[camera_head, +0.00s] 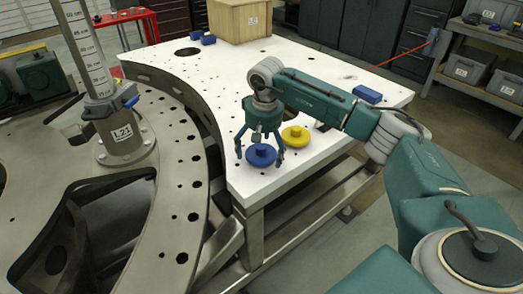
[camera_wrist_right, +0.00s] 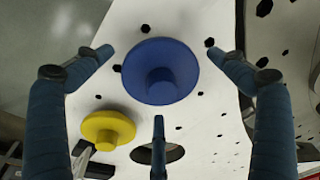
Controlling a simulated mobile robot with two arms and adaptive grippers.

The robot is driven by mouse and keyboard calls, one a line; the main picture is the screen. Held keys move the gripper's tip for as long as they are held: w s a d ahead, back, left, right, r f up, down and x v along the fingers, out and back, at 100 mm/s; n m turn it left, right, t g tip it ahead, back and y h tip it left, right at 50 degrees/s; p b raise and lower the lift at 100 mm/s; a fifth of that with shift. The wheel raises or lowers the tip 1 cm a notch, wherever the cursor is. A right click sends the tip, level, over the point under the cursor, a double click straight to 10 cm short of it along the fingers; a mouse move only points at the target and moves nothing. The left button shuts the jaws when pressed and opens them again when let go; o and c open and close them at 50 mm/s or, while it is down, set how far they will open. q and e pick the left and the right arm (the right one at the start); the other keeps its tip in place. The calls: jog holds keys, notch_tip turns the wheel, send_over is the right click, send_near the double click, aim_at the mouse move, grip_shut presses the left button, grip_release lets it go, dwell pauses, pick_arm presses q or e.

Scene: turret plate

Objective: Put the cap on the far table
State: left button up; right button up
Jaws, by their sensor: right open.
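A blue round cap (camera_head: 261,156) with a raised knob lies on the white table (camera_head: 240,185) near its front edge. It also shows in the right wrist view (camera_wrist_right: 160,72), between the finger ends. A yellow cap (camera_head: 295,136) of like shape lies just behind it to the right, and at the lower left in the right wrist view (camera_wrist_right: 108,129). My right gripper (camera_head: 260,150) points down over the blue cap, its three fingers spread and empty. Whether a finger touches the cap I cannot tell. My left gripper is not in view.
A curved metal ring with a tall ruler post (camera_head: 121,135) stands at the left. Blue blocks (camera_head: 367,94) and a wooden crate (camera_head: 240,18) are on the white table. A workbench (camera_head: 490,37) with grey bins is at the back right, a red table (camera_head: 128,19) at the back left.

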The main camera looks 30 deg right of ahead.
aim_at(263, 158)
notch_tip(263, 158, up, 12)
jog(key=s+b, duration=0.1)
jog(key=b, duration=0.2)
jog(key=shift+s+a+f, duration=0.15)
jog(key=shift+s+a, duration=0.1)
jog(key=shift+s, duration=0.15)
